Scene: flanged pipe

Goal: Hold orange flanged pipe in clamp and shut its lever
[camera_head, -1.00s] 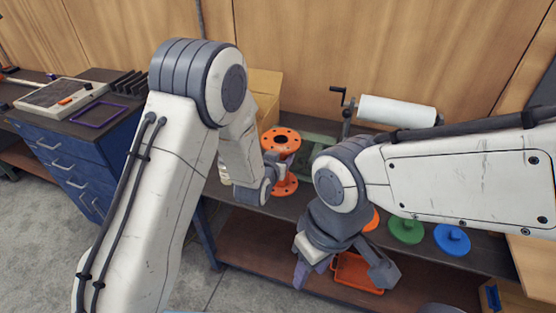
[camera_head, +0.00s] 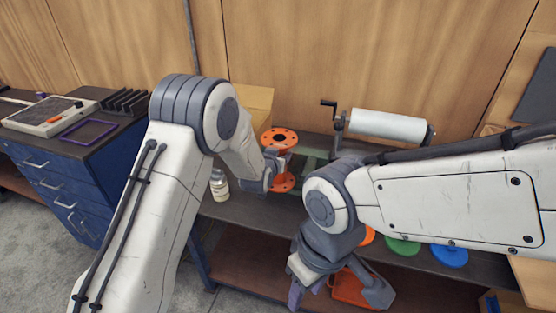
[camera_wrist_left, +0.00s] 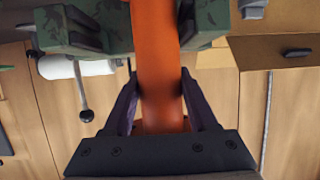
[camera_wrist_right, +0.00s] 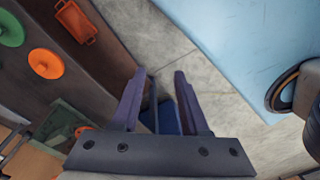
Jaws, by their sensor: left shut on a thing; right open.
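The orange flanged pipe (camera_head: 279,140) stands about upright above the bench, beside the green clamp (camera_head: 315,153). My left gripper (camera_head: 277,163) is shut on the pipe's middle between its two flanges. In the left wrist view the pipe (camera_wrist_left: 157,60) runs between the fingers, with green clamp parts (camera_wrist_left: 70,28) on both sides behind it. Whether the pipe touches the clamp I cannot tell. My right arm hides part of the clamp, and I cannot make out its lever for certain. My right gripper (camera_head: 335,288) is open and empty, in front of the bench edge.
A white roll (camera_head: 387,126) on a crank stand and a cardboard box (camera_head: 255,104) are behind. A bottle (camera_head: 219,187) stands left of the pipe. Green (camera_head: 402,247) and blue (camera_head: 450,256) discs lie right. An orange tray (camera_head: 352,290) is on the lower shelf.

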